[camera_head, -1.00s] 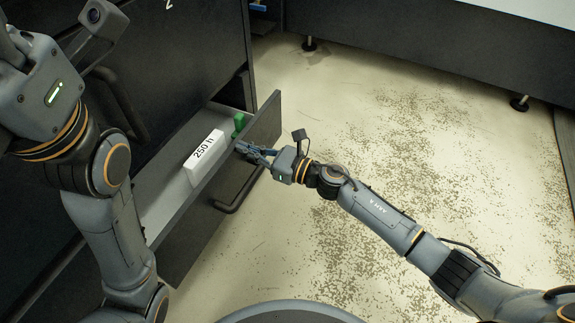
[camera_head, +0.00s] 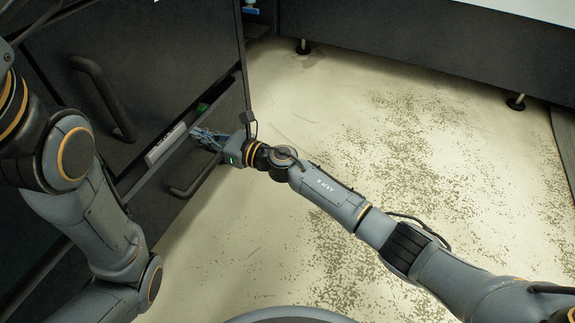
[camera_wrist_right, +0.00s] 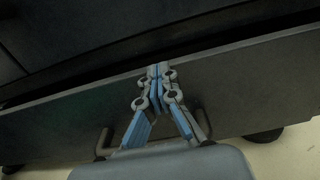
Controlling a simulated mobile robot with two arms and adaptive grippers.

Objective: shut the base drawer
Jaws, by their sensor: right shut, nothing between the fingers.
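The base drawer (camera_head: 150,215) is dark, with a bar handle (camera_head: 195,181) on its front, and stands a little open. A narrow gap shows a pale box (camera_head: 166,144) and a bit of a green thing (camera_head: 202,107) inside. My right gripper (camera_head: 195,133) is shut and empty, its fingertips at the upper edge of the drawer front. In the right wrist view the closed fingertips (camera_wrist_right: 159,69) lie against or just before the top edge of the drawer front (camera_wrist_right: 240,85); exact contact is unclear. My left arm shows at the left, but its gripper is out of view.
A closed upper drawer with a handle (camera_head: 103,97) sits above the base drawer. The speckled floor (camera_head: 330,130) to the right is clear. A dark bench (camera_head: 420,50) on short feet stands at the back.

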